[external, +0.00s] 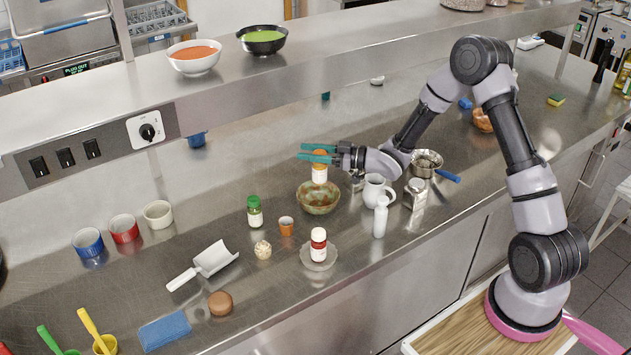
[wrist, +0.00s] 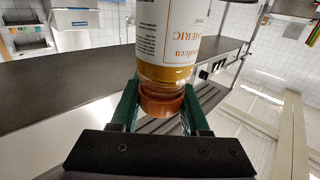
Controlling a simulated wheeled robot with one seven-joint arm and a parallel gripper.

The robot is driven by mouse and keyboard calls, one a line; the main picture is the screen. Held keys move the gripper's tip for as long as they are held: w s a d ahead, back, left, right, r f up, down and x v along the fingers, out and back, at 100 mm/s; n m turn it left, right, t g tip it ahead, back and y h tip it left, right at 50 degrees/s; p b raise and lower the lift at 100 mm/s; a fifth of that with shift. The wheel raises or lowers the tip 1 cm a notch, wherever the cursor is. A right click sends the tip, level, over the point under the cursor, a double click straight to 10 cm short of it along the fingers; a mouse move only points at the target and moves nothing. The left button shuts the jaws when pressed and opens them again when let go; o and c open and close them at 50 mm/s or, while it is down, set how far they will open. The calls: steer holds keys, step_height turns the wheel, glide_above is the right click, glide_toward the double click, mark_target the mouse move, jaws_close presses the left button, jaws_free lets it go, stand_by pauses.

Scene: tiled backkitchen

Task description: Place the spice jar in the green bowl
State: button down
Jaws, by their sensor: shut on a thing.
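The spice jar (external: 319,174) is white-labelled with an orange cap. It is upright in the external view, and its label fills the top of the wrist view (wrist: 168,35), ending in "MERIC". My gripper (external: 318,154) has teal fingers, shut on the jar around its cap; the fingers flank the cap in the wrist view (wrist: 160,108). The green bowl (external: 318,205), mottled green and brown, stands on the steel counter. The jar's lower end shows over the bowl's back rim; I cannot tell whether it is above the rim or slightly inside. The bowl is not visible in the wrist view.
A green-capped jar (external: 255,213) stands left of the bowl. A white mug (external: 376,190) and white bottle (external: 381,217) stand close right. The steel shelf (external: 300,62) runs overhead behind, carrying two soup bowls.

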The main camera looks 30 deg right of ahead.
mark_target(314, 181)
steer(key=f, duration=0.2)
steer(key=d+f, duration=0.1)
steer(key=f, duration=0.2)
steer(key=shift+w+d+f, duration=0.15)
steer(key=shift+d+f, duration=0.15)
steer(key=shift+d, duration=0.1)
steer(key=shift+f, duration=2.2)
steer(key=shift+f, duration=0.1)
steer(key=shift+f, duration=0.5)
steer(key=shift+c, duration=2)
jaws_free()
